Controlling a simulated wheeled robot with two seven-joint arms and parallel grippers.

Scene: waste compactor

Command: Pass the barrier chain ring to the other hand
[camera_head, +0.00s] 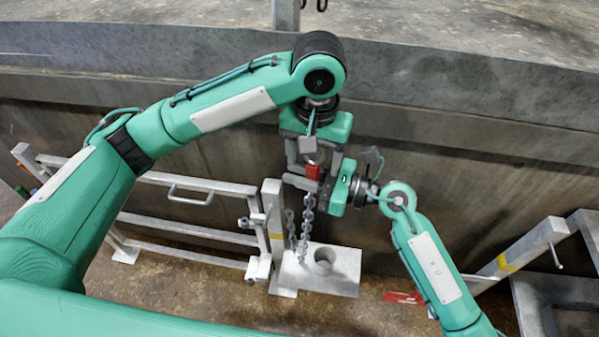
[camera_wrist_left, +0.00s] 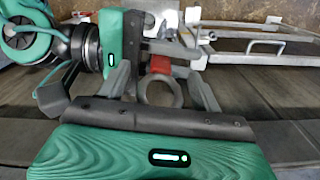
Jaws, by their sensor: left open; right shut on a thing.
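The grey barrier chain ring (camera_wrist_left: 146,90) with its red part (camera_wrist_left: 160,64) lies between the spread fingers of my left gripper (camera_wrist_left: 162,88) in the left wrist view. In the head view the red part (camera_head: 313,172) shows just below my left gripper (camera_head: 314,162), which is open and points down. My right gripper (camera_head: 303,182) comes in from the right, just below it, and is shut on the ring's red end. The chain (camera_head: 306,222) hangs from there. Whether the left fingers touch the ring cannot be told.
A grey post (camera_head: 274,220) and a steel base plate with a round socket (camera_head: 345,270) stand below the grippers. A metal barrier gate (camera_head: 180,180) is at left, another frame (camera_head: 525,245) at right. The concrete wall (camera_head: 470,150) rises close behind. A red item (camera_head: 402,297) lies on the floor.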

